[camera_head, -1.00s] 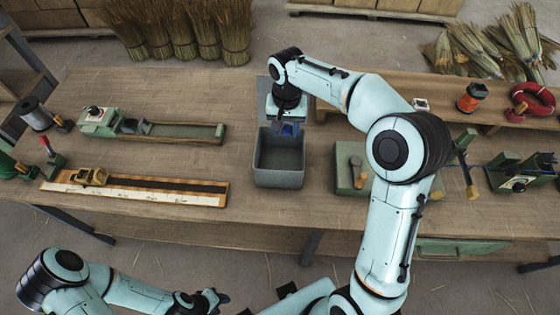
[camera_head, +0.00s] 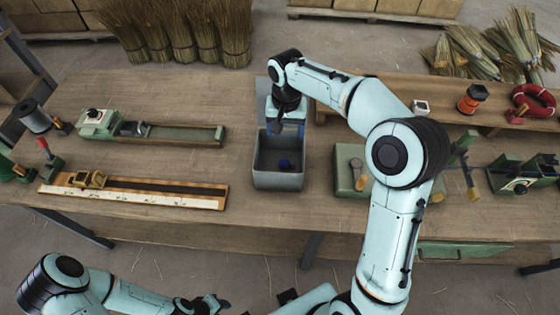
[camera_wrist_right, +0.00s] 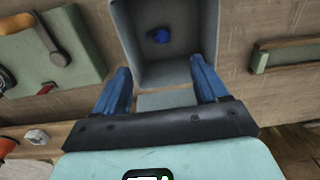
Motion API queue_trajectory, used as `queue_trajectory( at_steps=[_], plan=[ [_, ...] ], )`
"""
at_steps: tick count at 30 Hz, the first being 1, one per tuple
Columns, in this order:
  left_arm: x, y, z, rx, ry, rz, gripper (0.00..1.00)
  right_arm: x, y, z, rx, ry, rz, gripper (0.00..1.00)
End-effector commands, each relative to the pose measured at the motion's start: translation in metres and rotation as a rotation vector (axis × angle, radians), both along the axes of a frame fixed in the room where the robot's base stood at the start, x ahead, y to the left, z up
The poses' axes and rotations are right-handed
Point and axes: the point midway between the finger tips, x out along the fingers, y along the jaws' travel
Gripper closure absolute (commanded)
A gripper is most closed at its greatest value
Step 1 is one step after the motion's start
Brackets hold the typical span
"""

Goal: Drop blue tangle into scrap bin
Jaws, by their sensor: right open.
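The blue tangle (camera_head: 285,164) lies on the floor of the grey scrap bin (camera_head: 279,181), which stands on the workbench. In the right wrist view the tangle (camera_wrist_right: 158,35) shows as a small dark blue clump inside the bin (camera_wrist_right: 145,75). My right gripper (camera_head: 288,128) is over the back part of the bin. In the wrist view its two blue fingers (camera_wrist_right: 158,85) are spread apart with nothing between them, and the tangle lies clear of them. My left gripper (camera_head: 212,303) is low at the front, off the bench; its jaws are too small to read.
A green clamp fixture (camera_head: 150,128) and a measuring board (camera_head: 135,190) lie left of the bin. A green block with a wooden-handled tool (camera_head: 357,170) stands to the right. An orange spool (camera_head: 472,97) and red coil (camera_head: 534,99) sit on the back shelf.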

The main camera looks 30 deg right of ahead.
Motion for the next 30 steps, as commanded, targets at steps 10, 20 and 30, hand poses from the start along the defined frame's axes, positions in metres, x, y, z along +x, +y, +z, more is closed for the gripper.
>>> queue_trajectory(
  at_steps=[10, 20, 30],
  plan=[
    [0.017, 0.000, 0.020, 0.000, -0.019, 0.000, 0.57, 0.002, 0.001, 0.081, 0.001, -0.008, 0.001, 0.27],
    [0.028, 0.000, 0.031, 0.000, -0.031, 0.000, 0.57, 0.000, 0.000, 0.120, 0.001, -0.003, 0.001, 0.27],
    [0.027, 0.000, 0.031, 0.000, -0.031, 0.000, 0.57, 0.000, 0.000, 0.121, 0.000, -0.001, 0.000, 0.27]
  ],
)
